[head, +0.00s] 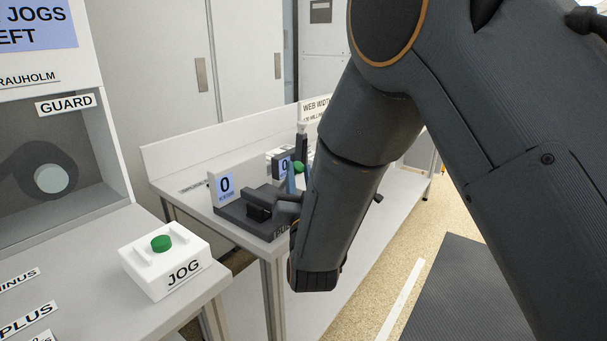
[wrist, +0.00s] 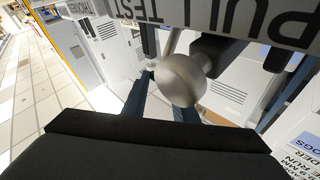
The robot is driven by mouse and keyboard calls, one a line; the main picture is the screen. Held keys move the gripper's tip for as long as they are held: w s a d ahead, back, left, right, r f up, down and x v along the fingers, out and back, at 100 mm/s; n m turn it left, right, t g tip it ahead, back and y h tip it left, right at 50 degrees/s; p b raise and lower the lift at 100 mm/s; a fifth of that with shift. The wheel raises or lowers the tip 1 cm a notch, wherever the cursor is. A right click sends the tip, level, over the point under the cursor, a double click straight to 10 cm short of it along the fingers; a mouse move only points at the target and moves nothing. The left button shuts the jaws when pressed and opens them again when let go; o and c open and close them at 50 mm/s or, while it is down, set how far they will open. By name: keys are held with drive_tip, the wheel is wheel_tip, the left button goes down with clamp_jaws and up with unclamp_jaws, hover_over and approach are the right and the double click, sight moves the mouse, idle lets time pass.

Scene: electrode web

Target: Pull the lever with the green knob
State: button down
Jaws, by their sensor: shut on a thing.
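A small green knob (head: 299,168) shows in the head view, beside my arm and above the dark fixture on the bench. My gripper (head: 297,180) reaches down to that fixture, with most of it hidden behind my arm. In the wrist view, a round ball knob (wrist: 182,80) on a pale rod looks grey. It is at my blue fingers, one to its left and one partly hidden behind it. My gripper is shut on a knob there, but the contact is not clear. I cannot tell whether the grey ball is the green knob.
A white JOG box (head: 165,262) with a green button (head: 161,243) is at the left. The PULL TEST label (wrist: 215,14) is close above my fingers.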

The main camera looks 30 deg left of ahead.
drive_tip(key=shift+s+d+f+b, duration=0.1)
drive_tip(key=shift+d+f+b, duration=0.1)
drive_tip(key=shift+f, duration=0.3)
drive_tip(key=shift+s+d+f+b, duration=0.1)
drive_tip(key=shift+d+f+b, duration=0.1)
drive_tip(key=shift+f, duration=0.25)
drive_tip(key=c, duration=1.5)
unclamp_jaws()
drive_tip(key=shift+a, duration=0.15)
drive_tip(key=shift+o, duration=0.2)
drive_tip(key=shift+w+r, duration=0.1)
drive_tip(key=shift+w, duration=0.05)
drive_tip(key=v, duration=0.8)
drive_tip(key=shift+b, duration=0.45)
